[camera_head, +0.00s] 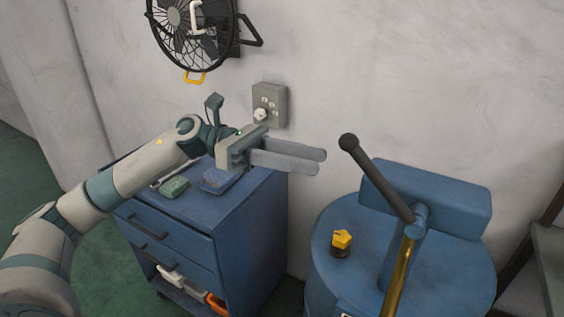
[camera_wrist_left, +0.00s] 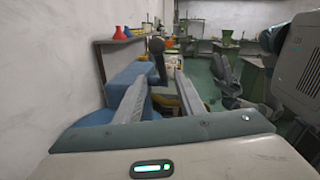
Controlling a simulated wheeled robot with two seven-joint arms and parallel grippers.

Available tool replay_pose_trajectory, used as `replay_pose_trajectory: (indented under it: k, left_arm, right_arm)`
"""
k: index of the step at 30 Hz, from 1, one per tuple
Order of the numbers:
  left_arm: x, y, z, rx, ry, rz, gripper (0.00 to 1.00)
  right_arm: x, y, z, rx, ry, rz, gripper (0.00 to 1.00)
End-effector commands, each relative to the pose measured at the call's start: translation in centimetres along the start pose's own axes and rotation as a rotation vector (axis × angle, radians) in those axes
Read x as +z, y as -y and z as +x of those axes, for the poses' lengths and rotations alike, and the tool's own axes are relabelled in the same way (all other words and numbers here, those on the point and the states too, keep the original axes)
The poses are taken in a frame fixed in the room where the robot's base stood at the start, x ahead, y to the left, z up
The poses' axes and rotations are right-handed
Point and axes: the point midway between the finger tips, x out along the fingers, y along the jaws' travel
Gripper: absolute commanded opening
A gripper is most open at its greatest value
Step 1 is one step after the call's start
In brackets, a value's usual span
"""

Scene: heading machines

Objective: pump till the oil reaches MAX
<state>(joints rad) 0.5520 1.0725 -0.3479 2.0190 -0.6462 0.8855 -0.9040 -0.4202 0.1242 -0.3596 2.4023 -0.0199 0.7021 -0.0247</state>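The oil pump is a blue drum (camera_head: 460,275) with a blue block (camera_head: 435,195) on top, at the right of the head view. An amber tube (camera_head: 400,275) runs down from near the pivot; I cannot make out a MAX mark or an oil level. My left gripper (camera_head: 321,162) is open and empty, pointing right, just left of the knob and not around it. In the left wrist view the knob (camera_wrist_left: 156,46) shows beyond the open fingers. My right gripper is in neither view.
A blue drawer cabinet (camera_head: 240,225) stands under my left arm, with a green block (camera_head: 173,187) on top. A wall fan (camera_head: 190,30) and a switch box (camera_head: 270,105) are on the wall behind. A yellow cap (camera_head: 341,239) sits on the drum top.

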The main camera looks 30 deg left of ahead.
Motion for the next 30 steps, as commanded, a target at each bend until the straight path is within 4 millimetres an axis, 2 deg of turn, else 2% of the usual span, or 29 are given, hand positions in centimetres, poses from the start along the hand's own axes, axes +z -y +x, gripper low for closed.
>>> replay_pose_trajectory:
  k: [18, 30]
  left_arm:
    - [-0.5, -0.1, -3.6, 0.0, 0.0, 0.0, 0.36]
    - [-0.2, 0.0, -4.2, -0.001, 0.0, 0.001, 0.36]
  right_arm:
    - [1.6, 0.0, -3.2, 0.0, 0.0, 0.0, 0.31]
    - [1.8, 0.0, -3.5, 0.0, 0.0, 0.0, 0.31]
